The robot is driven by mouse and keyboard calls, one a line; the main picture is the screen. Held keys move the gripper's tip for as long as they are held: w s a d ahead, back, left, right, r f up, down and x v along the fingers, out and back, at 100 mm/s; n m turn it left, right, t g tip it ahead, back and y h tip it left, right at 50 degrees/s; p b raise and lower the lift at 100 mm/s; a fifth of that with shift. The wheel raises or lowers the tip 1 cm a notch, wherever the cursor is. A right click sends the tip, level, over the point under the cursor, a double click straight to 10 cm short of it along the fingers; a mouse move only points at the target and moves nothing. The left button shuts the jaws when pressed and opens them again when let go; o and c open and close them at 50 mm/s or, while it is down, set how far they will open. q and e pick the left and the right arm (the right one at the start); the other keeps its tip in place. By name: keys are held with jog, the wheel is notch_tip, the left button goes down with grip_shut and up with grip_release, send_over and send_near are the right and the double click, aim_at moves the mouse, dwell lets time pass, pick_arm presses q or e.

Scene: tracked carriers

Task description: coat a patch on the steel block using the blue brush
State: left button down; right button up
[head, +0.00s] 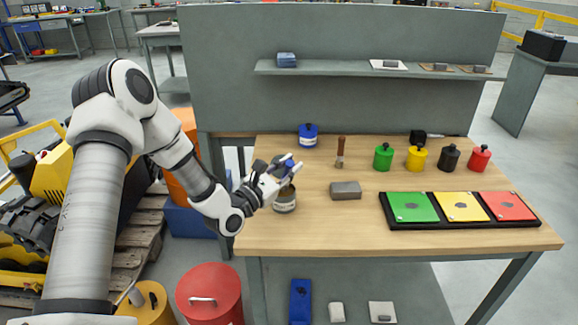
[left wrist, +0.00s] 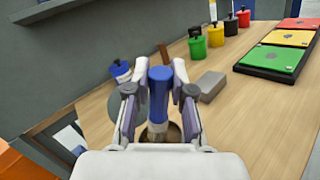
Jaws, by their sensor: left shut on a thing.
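My left gripper (head: 284,170) is shut on the blue brush, with the blue handle (left wrist: 159,90) upright between its fingers in the left wrist view. It is over an open grey can (head: 284,202) near the table's left edge. The brush's lower end points down at the can's brown opening; I cannot tell how deep it reaches. The steel block (head: 346,190), a plain grey block, lies flat on the table to the right of the can. It also shows in the left wrist view (left wrist: 212,86). My right gripper is not in view.
A blue-lidded pot (head: 308,137) and an upright brown-handled tool (head: 340,152) stand behind. Green (head: 383,158), yellow (head: 416,158), black (head: 449,158) and red (head: 480,158) pots line the back right. A black tray (head: 462,224) holds coloured plates. The front middle of the table is clear.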

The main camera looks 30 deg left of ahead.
pick_arm(q)
jog(key=shift+f+b, duration=0.6)
jog(key=shift+b, duration=0.2)
dwell(1.7)
jog(key=shift+r+p, duration=2.35)
jog(key=shift+r, duration=1.25)
jog(key=shift+f, duration=0.1)
